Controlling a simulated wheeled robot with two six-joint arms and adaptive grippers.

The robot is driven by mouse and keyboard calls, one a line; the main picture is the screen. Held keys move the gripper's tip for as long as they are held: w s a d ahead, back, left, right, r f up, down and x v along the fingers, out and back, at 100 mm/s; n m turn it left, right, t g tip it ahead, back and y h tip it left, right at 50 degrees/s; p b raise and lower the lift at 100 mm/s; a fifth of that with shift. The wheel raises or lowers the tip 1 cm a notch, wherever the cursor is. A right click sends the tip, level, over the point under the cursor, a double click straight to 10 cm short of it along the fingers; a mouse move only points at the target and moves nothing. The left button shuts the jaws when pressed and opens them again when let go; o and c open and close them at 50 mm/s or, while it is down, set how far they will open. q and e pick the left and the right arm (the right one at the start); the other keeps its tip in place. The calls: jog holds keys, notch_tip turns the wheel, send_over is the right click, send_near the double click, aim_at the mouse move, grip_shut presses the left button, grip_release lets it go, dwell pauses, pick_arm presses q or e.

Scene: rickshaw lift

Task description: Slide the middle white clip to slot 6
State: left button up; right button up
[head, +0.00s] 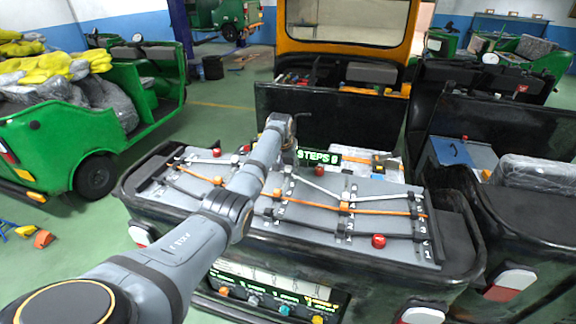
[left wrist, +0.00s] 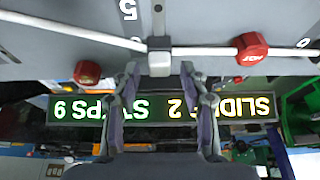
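In the left wrist view a pale grey-white clip (left wrist: 159,60) sits on a white cable (left wrist: 205,51), where the cable crosses a grey rod. My left gripper (left wrist: 159,74) is open. Its two fingertips are on either side of the clip with a small gap at each side. In the head view my left arm reaches across the grey panel (head: 385,188), and its gripper (head: 289,146) is at the panel's far edge, partly hidden by the wrist. The slot numbers show only in part; a 5 (left wrist: 136,44) is printed beside the clip. My right gripper is not in view.
Red knobs (left wrist: 250,48) and (left wrist: 88,72) stand near the gripper. An orange cable (head: 388,212) and a red button (head: 378,240) are on the panel. Vehicles stand around it.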

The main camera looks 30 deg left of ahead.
pick_arm(q)
jog(key=v, duration=1.2)
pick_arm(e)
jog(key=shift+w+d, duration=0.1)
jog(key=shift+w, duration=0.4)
